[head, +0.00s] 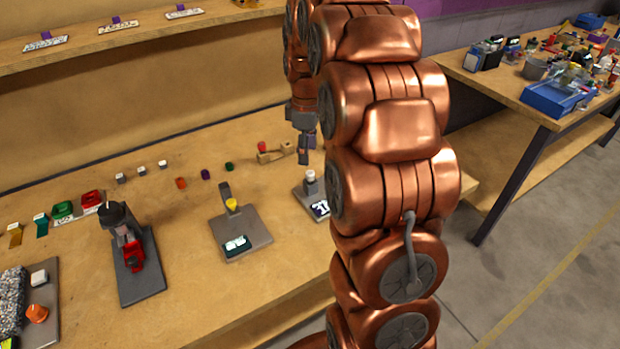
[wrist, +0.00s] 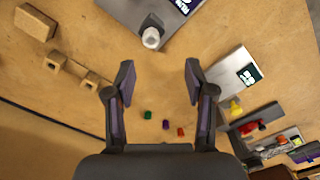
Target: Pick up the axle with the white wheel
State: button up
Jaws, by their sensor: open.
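A white-topped round piece (head: 310,177) stands on a grey plate (head: 312,205) with a dark-and-white label, left of my arm in the head view. The white piece (wrist: 151,38) also shows in the wrist view, beyond my fingertips near the top. It is the closest match to a white wheel; I cannot make out an axle under it. My gripper (wrist: 159,78) is open, with nothing between its fingers. In the head view my gripper (head: 304,150) hangs above the table, behind the white piece in the picture, and part of the arm hides the plate's right side.
A similar plate with a yellow-topped piece (head: 231,205) stands to the left. A dark stand with a red part (head: 133,255) is further left. Wooden blocks (wrist: 35,22) lie left of my gripper in the wrist view. Small green, purple and orange pieces (wrist: 165,125) lie between the fingers' bases.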

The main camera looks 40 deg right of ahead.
aim_at(310, 172)
jog(key=shift+w+d+f, duration=0.3)
jog(key=shift+d+f, duration=0.1)
jog(key=shift+d, duration=0.05)
jog(key=shift+d+f+p, duration=0.15)
jog(key=shift+f+p, duration=1.05)
jog(key=shift+f, duration=2.45)
grip_shut()
